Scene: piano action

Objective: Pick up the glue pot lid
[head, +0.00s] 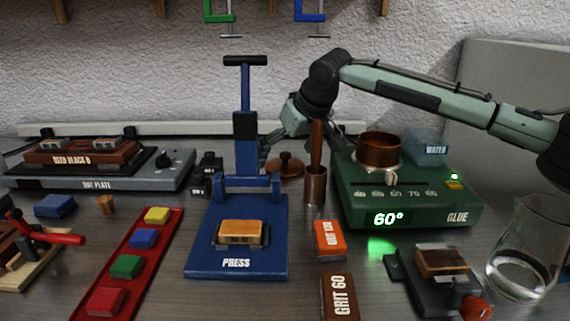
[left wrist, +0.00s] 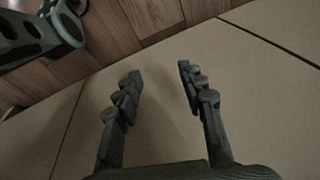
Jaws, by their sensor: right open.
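The glue pot lid (head: 290,168), a copper-brown disc with a small knob, lies on the bench behind and right of the blue press. The press partly hides its left side. My right gripper (head: 279,146) is open and points down just above the lid, its fingers partly hidden by the press and a brown handle. I see no contact with the lid. The copper glue pot (head: 380,153) sits uncovered on the green glue warmer (head: 410,212), right of the lid. My left gripper (left wrist: 158,92) is open and empty in the left wrist view, over plain tan panels.
The blue press (head: 246,128) rises close left of the lid. A copper cup (head: 315,187) with a tall brown handle (head: 317,147) stands close right. A water container (head: 427,146) is behind the warmer. A glass beaker (head: 525,250) stands front right.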

